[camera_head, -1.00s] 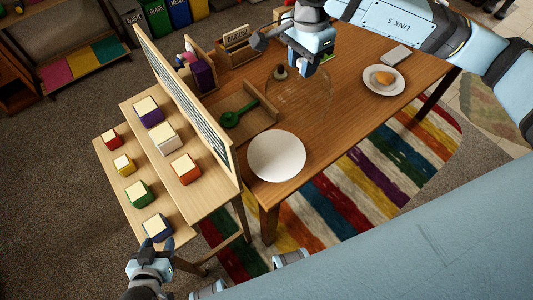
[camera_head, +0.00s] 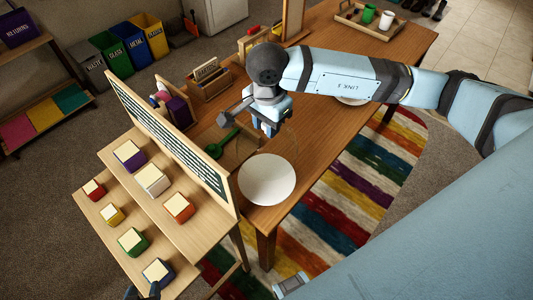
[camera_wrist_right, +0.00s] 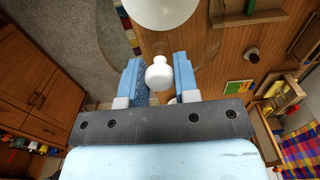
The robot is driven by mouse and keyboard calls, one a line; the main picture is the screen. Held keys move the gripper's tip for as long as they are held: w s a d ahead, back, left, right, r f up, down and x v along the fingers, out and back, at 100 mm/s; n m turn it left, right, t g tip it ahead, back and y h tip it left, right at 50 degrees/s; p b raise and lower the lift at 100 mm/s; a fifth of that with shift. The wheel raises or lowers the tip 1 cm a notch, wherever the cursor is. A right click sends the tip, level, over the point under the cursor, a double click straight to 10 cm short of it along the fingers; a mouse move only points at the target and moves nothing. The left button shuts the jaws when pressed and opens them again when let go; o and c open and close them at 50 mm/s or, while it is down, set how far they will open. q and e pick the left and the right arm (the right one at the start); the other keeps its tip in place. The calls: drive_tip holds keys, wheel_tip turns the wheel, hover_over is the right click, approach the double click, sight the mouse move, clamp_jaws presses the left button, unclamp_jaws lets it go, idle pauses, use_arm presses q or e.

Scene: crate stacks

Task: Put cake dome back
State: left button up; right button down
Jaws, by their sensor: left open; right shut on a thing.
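My right gripper (camera_head: 268,128) is shut on the white knob (camera_wrist_right: 159,72) of the clear cake dome (camera_head: 280,142). The knob shows between its two blue fingers in the right wrist view. The dome is see-through and faint; it hangs at the far edge of the round white plate (camera_head: 267,181), partly over it in the picture. I cannot tell its height above the plate. The plate is bare and also shows at the top of the right wrist view (camera_wrist_right: 163,10). My left gripper (camera_head: 145,292) is open, only just in view at the bottom edge.
A tiered wooden stand (camera_head: 185,235) with colored blocks and an upright board is left of the plate. A tray with cups (camera_head: 368,17) stands at the far end. My right arm partly hides another plate (camera_head: 352,101).

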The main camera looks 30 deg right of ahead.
wheel_tip(320, 180, down, 12)
drive_tip(key=shift+f+p, duration=0.15)
drive_tip(key=shift+p, duration=0.15)
drive_tip(key=c, duration=0.9)
unclamp_jaws()
drive_tip(key=shift+o, duration=0.2)
drive_tip(key=shift+r, duration=0.2)
wheel_tip(320, 180, up, 12)
drive_tip(key=shift+r+b, duration=0.1)
drive_tip(key=shift+b, duration=0.6)
